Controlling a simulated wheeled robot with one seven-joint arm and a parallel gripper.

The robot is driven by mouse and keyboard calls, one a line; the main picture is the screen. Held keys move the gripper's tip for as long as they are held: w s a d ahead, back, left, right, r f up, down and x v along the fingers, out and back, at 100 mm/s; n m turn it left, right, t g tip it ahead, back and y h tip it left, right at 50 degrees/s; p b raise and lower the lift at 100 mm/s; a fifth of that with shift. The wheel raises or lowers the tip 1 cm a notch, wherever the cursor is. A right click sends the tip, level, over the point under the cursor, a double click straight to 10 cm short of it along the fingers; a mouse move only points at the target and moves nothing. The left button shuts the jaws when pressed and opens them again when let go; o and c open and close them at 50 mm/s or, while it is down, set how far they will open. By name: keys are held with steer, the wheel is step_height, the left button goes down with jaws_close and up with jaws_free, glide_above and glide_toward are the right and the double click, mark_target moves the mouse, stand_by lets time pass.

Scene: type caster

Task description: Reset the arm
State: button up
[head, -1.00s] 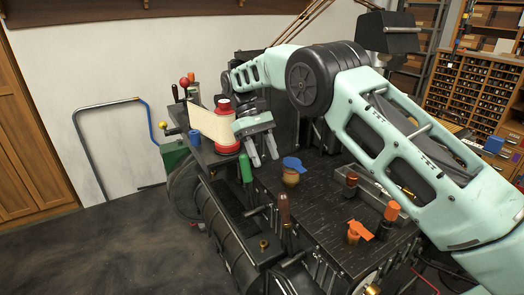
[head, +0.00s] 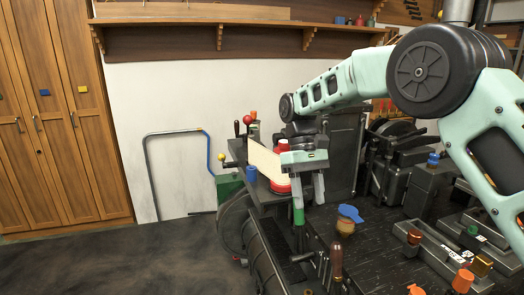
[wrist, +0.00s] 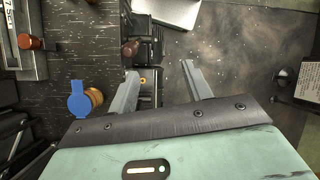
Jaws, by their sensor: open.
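My gripper (head: 308,186) is open and points down above the left part of the dark machine, with no object between its fingers. Its two grey fingers (wrist: 158,92) also show apart in the wrist view. My pale green arm reaches in from the right. A green handle (head: 298,211) stands just below the left finger; I cannot tell whether they touch.
A blue-topped brass knob (head: 348,215) is right of the gripper, also in the wrist view (wrist: 80,101). Orange-topped fittings (head: 463,281) are at the lower right. A shelf (head: 240,22) runs along the wall above. The floor (head: 130,262) at left is clear.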

steer(key=s+a+r+n+t+y, duration=0.1)
steer(key=s+a, duration=0.1)
steer(key=s, duration=0.7)
steer(key=s+a+r+t, duration=0.1)
steer(key=s+a+t, duration=0.1)
steer(key=s, duration=0.7)
steer(key=s+d+f+t, duration=0.1)
steer(key=s+d, duration=0.1)
steer(key=s, duration=0.5)
steer(key=s+d+f+t, duration=0.1)
steer(key=s+d+f, duration=0.1)
steer(key=s, duration=0.5)
steer(key=shift+d+f+n+y, duration=0.25)
steer(key=shift+d+n+y, duration=0.15)
steer(key=shift+d, duration=0.05)
